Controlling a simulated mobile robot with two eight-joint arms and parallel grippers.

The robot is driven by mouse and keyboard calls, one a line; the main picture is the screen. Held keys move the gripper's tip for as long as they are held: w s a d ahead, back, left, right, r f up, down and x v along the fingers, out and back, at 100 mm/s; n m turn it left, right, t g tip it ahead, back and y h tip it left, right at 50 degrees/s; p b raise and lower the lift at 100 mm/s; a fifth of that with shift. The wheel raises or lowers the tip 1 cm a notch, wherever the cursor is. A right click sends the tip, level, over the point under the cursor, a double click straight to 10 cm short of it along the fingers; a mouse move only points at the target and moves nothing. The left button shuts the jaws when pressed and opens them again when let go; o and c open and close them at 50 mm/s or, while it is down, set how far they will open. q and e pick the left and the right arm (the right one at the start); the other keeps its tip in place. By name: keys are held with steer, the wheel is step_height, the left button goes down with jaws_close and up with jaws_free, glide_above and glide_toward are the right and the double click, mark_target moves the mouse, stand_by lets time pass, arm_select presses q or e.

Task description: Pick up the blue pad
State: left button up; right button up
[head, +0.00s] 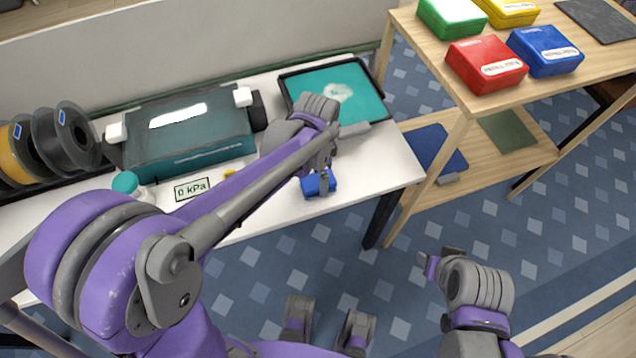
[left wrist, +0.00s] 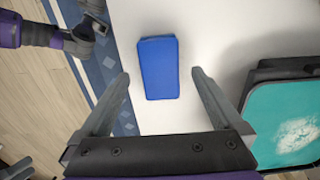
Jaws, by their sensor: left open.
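The blue pad (head: 318,184) lies on the white table near its front edge. In the left wrist view the pad (left wrist: 158,68) is a plain blue rectangle, lying flat and slightly tilted. My left gripper (head: 325,170) hangs over the pad and partly hides it in the head view. In the left wrist view the left gripper (left wrist: 160,76) is open, with one finger on each side of the pad and a gap at each side. Nothing is held. My right gripper (head: 440,263) is away from the table, over the floor; its jaw state is unclear.
A teal tray (head: 292,83) with a whitish patch lies behind the pad. A teal device (head: 190,138), a 0 kPa sign (head: 192,188) and filament spools (head: 66,138) stand left. A wooden table (head: 410,30) at right carries red (head: 486,64) and blue (head: 545,50) boxes.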

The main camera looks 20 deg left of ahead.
mark_target(318, 180)
arm_select(q)
step_height(318, 180, down, 4)
steer(key=shift+d+r, duration=0.1)
steer(key=shift+r, duration=0.1)
steer(key=c, duration=1.4)
